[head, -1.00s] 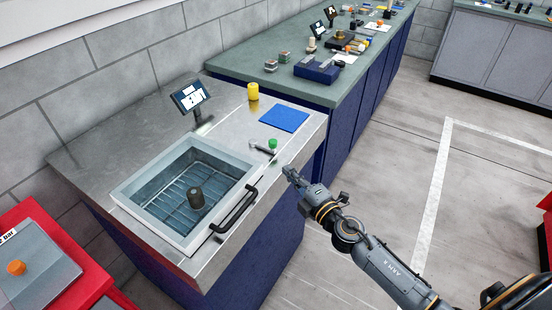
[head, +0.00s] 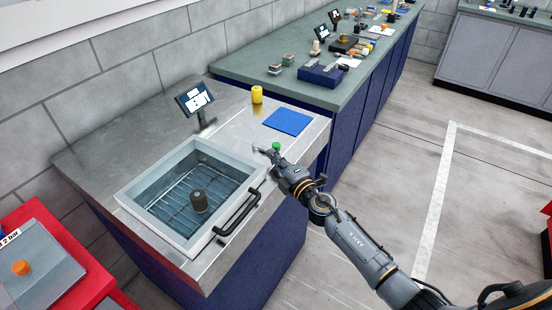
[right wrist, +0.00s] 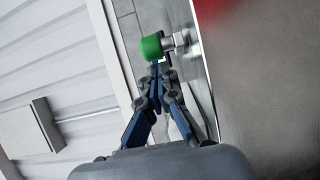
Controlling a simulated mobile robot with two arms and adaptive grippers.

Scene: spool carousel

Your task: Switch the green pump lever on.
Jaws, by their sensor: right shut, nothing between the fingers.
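The green pump lever (head: 276,146) stands on the steel counter (head: 230,123), just right of the glass-walled basin. Its green knob (right wrist: 152,47) and a short metal stem show in the right wrist view. My right gripper (head: 270,154) is shut and empty, with its fingertips close to the lever knob. In the right wrist view the fingertips (right wrist: 157,68) are just below the green knob; I cannot tell whether they touch it. The lever's base is partly hidden behind the gripper. My left gripper is not in view.
A small screen (head: 194,98), a yellow cylinder (head: 257,94) and a blue mat (head: 288,122) are on the counter. Open floor lies right.

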